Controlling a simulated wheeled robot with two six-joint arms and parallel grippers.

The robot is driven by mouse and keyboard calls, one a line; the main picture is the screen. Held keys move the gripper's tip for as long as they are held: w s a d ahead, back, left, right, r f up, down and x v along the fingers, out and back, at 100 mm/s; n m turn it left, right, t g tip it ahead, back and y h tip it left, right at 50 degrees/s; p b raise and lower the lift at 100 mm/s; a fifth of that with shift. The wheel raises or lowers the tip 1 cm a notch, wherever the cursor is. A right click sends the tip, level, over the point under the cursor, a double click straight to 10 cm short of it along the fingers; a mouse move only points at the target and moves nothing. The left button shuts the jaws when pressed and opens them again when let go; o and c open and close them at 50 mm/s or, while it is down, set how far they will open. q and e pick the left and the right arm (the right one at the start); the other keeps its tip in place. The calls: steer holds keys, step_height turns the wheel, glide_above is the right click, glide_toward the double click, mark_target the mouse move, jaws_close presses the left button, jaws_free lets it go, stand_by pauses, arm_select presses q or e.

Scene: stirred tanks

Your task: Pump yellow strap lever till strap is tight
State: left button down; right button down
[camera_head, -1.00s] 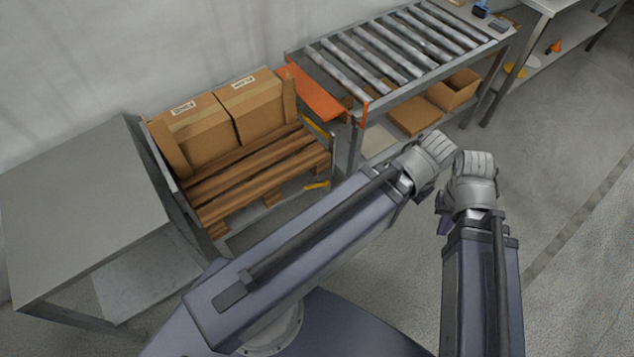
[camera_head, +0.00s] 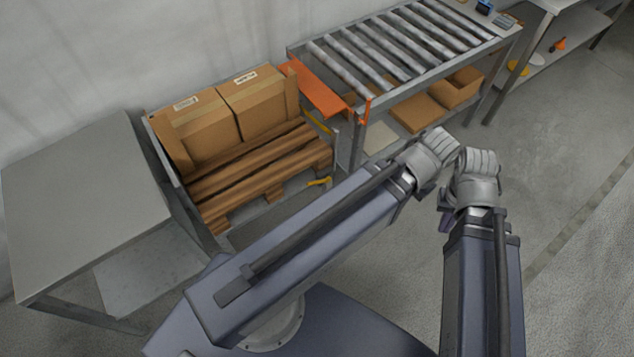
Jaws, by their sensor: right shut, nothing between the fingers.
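A small yellow lever (camera_head: 320,182) sticks out at the front right edge of a low frame holding a wooden pallet (camera_head: 250,172) and two cardboard boxes (camera_head: 195,130). I cannot make out a strap across the boxes. My right gripper (camera_head: 446,220) is shut and empty, mostly hidden by its wrist, well to the right of the lever. My left arm reaches across to the right, past the lever. Its gripper is hidden behind its wrist, and its jaws cannot be made out.
A grey metal table (camera_head: 85,205) stands at the left. Another bench (camera_head: 560,45) is at the far right. The floor on the right is clear.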

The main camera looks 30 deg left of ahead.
stand_by(0.9)
arm_select(q)
steer(key=w+a+f+n+t+h+b, duration=0.1)
steer(key=w+a+f+n+b, duration=0.4)
steer(key=w+a+f+b, duration=0.7)
steer(key=w+a+f+n+t+b, duration=0.1)
steer(key=w+a+f+n+b, duration=0.1)
steer(key=a+f+b, duration=0.4)
steer(key=w+a+f+n+t+b, duration=0.1)
steer(key=w+a+f+n+b, duration=0.2)
steer(key=a+f+b, duration=0.3)
steer(key=w+a+b, duration=0.1)
steer(key=a, duration=0.4)
steer(key=shift+w+a, duration=0.15)
steer(key=shift+f, duration=0.15)
steer(key=b, duration=0.8)
glide_above(322, 180)
steer(key=f, duration=0.7)
steer(key=shift+s+f, duration=0.2)
steer(key=shift+s, duration=0.2)
steer(key=shift+s+f, duration=0.2)
steer(key=shift+f, duration=0.15)
